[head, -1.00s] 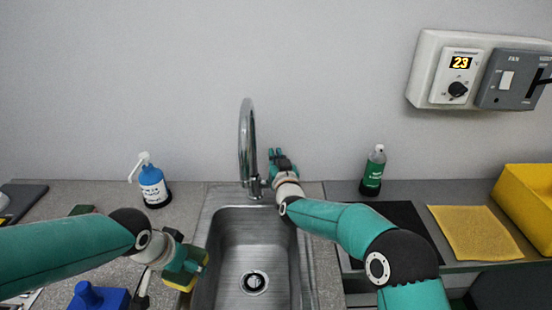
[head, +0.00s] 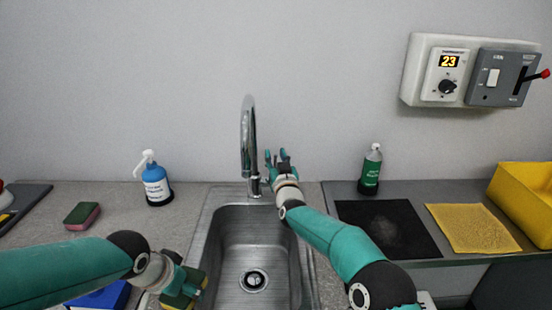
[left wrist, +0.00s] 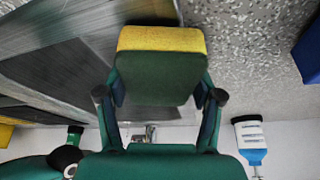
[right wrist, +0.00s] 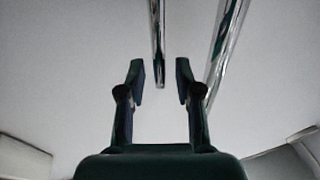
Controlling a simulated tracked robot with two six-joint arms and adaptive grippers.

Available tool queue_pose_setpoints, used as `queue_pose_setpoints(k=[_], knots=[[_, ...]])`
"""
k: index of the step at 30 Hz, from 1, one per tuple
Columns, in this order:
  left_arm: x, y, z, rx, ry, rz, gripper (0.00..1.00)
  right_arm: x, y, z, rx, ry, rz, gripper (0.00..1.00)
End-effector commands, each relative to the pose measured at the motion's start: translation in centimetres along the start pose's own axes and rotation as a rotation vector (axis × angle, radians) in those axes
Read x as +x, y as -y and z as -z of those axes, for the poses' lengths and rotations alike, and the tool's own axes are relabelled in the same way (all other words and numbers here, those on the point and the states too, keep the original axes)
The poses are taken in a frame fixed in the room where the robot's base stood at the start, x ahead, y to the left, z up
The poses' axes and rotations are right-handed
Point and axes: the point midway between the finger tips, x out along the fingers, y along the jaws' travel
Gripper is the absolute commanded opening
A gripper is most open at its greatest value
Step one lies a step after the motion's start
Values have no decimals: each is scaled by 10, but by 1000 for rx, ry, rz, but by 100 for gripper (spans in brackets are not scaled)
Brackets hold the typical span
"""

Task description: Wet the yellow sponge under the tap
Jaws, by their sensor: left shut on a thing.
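The yellow sponge (left wrist: 160,40), with a dark green face, is held between the fingers of my left gripper (head: 184,286). They are at the near left rim of the sink, and the arm partly hides the sponge in the head view. The chrome tap (head: 247,140) stands upright behind the steel sink (head: 230,240), its spout curving forward over the basin. My right gripper (head: 279,160) is open and empty, just right of the tap; its fingertips (right wrist: 159,75) point up toward chrome pipes in the right wrist view. I see no water running.
A green and pink sponge (head: 82,215) and a blue dispenser (head: 157,185) stand left of the sink. A green bottle (head: 371,170), black mat (head: 385,228), yellow cloth (head: 470,228) and yellow bin (head: 525,195) are on the right. The basin is empty around its drain.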

Motion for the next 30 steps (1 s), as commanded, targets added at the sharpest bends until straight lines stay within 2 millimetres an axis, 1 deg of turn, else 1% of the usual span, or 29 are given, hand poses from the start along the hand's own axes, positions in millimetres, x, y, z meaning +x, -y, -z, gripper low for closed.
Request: queue_pose_setpoints(k=[11,16,20,23,30], knots=[[0,0,0,0,0,0,38,-2,0,1,0,-2,0,36],[0,0,0,-1,0,0,38,-10,1,1,1,-1,1,36],[0,0,0,-1,0,0,38,-22,1,1,1,0,1,36],[0,0,0,-1,0,0,38,-35,1,0,1,1,2,36],[0,0,0,-1,0,0,38,-70,1,-1,0,2,3,36]])
